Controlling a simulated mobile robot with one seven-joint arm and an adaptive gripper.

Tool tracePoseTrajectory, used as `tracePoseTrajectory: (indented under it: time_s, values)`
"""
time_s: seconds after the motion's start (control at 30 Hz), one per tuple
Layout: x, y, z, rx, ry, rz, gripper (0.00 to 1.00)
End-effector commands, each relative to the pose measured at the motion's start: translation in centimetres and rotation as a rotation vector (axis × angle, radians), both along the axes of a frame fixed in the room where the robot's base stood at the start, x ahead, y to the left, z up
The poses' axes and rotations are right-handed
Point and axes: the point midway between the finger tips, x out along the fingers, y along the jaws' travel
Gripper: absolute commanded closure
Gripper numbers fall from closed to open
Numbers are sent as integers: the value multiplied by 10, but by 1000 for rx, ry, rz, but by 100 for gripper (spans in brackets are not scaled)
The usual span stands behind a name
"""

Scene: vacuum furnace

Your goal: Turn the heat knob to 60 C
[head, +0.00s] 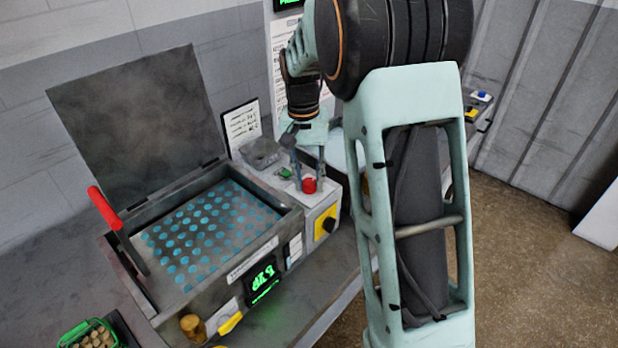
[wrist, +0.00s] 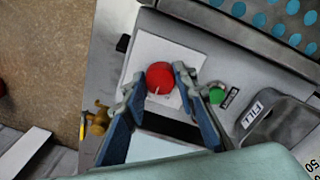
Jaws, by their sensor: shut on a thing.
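A round red knob (head: 309,186) sits on the top face of the grey control box beside the open chamber. I take it for the heat knob. It also shows in the wrist view (wrist: 160,76), with a thin pale mark on it. My gripper (head: 308,178) points down at it, one blue finger on each side, and is shut on the red knob; the fingers also show in the wrist view (wrist: 158,84). No readable 60 C mark shows around the knob. A green-lit display (head: 263,279) is on the front; I cannot read its digits surely.
A green button (wrist: 217,95) is close to one finger, with a FILL label (wrist: 253,110) beyond. A yellow and black switch (head: 326,223) is on the box front. The raised lid (head: 135,120) and red handle (head: 104,208) stand at left.

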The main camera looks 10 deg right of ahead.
Motion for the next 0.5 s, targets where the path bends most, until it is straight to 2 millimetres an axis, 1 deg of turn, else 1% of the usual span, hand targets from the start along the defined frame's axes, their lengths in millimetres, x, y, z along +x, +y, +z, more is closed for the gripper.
tracePoseTrajectory:
  time_s: [0.23, 0.5]
  values:
    - [1, 0, 1, 0, -3, -131, 98]
    - [2, 0, 1, 0, -3, -194, 98]
